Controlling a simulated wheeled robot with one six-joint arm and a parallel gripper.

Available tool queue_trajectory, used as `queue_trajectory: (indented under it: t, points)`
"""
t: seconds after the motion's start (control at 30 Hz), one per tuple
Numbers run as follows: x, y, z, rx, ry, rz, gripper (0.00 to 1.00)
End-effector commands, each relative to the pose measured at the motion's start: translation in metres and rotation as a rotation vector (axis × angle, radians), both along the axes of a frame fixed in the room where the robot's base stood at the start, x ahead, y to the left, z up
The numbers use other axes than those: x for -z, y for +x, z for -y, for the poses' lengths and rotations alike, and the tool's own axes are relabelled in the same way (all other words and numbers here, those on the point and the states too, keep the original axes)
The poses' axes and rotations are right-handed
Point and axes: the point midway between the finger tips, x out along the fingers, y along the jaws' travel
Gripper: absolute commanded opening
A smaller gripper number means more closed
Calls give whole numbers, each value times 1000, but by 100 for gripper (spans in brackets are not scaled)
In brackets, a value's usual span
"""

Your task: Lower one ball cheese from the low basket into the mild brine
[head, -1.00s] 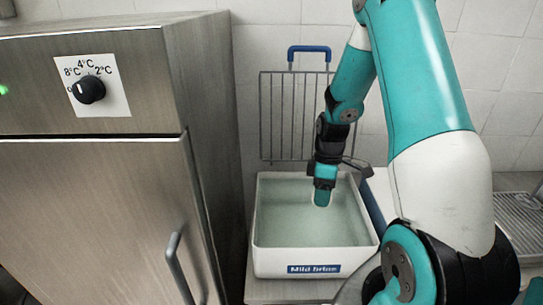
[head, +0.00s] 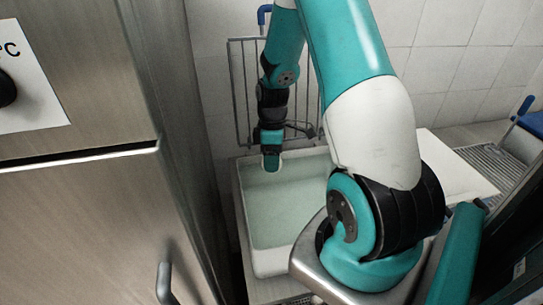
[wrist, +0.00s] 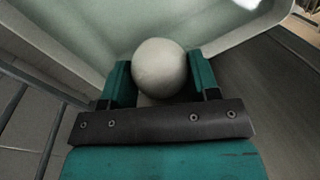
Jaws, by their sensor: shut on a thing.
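My gripper (head: 270,163) points down over the back part of the white tub (head: 270,264) of pale green brine (head: 275,215). In the wrist view, my gripper (wrist: 161,82) is shut on a round, off-white ball cheese (wrist: 160,66), held between its two teal fingers. The brine (wrist: 105,25) and the tub's pale rim (wrist: 240,42) show beyond the ball. In the head view the ball is mostly hidden by the gripper, and I cannot tell whether it touches the liquid. My arm hides the tub's right part. The low basket cannot be made out.
A steel cabinet (head: 85,215) with a handle stands close on the left. A wire rack (head: 240,95) with a blue handle stands behind the tub against the tiled wall. A white board or surface (head: 455,170) and a perforated steel drainer (head: 490,165) lie to the right.

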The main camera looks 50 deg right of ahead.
Motion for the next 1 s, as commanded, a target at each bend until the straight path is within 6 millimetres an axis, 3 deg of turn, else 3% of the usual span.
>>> queue_trajectory:
  t: [0.1, 0.6, 1.0]
  points:
    - [22, 0, 1, 1, 0, 0, 31]
    - [81, 0, 2, 3, -1, 1, 31]
    - [91, 0, 2, 3, -1, 1, 31]
